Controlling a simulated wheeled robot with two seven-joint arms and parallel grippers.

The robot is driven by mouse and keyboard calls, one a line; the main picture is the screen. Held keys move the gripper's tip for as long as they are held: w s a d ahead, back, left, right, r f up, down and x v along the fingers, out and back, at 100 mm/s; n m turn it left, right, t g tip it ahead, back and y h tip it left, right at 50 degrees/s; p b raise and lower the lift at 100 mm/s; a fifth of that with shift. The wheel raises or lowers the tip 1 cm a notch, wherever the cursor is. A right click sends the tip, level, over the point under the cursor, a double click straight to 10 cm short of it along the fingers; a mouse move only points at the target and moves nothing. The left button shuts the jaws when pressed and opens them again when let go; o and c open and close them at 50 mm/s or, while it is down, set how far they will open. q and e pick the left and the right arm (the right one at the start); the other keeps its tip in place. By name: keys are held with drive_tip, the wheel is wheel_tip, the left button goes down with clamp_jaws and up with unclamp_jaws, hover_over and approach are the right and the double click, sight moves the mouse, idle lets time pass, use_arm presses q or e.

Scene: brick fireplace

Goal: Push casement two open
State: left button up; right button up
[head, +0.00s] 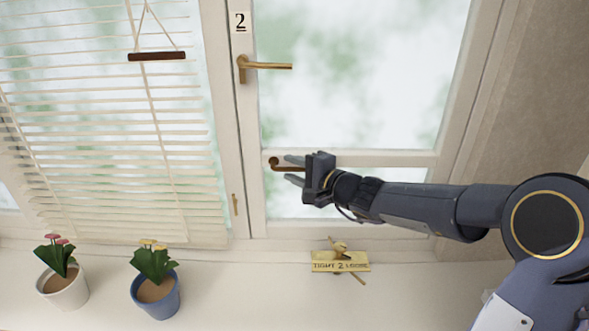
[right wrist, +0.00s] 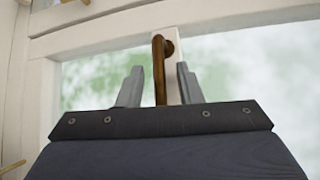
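Casement two (head: 347,158), a white-framed window marked with a "2" label (head: 240,21), appears to sit flush in its frame. Its brass lever handle (head: 265,65) points horizontally to the right. A lower brown pull handle (head: 275,163) sits on the crossbar. My right gripper (head: 294,169) is at this handle with its fingers apart, one on each side of the bar. The right wrist view shows the brown handle (right wrist: 159,70) between the two fingers, with gaps on both sides. My left gripper is not in view.
On the sill are a white flowerpot (head: 64,290), a blue flowerpot (head: 157,295) and a "TIGHT 2 LOOSE" plate (head: 325,262) with a brass wing-like piece. A blind (head: 110,150) hangs left. A wall (head: 540,100) stands close on the right.

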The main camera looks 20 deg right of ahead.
clamp_jaws()
drive_tip(key=w+m+h+b, duration=0.1)
drive_tip(key=w+b, duration=0.1)
drive_tip(key=w, duration=0.1)
drive_tip(key=w+d+m+t+h+b, duration=0.1)
drive_tip(key=w+b, duration=0.2)
drive_tip(key=w+d+h+b, duration=0.1)
drive_tip(key=w+h+b, duration=0.1)
drive_tip(key=w+b, duration=0.1)
drive_tip(key=shift+w+d+m+t, duration=0.15)
drive_tip(key=shift+w+m+t, duration=0.2)
drive_tip(key=shift+w, duration=0.25)
drive_tip(key=shift+f, duration=0.1)
unclamp_jaws()
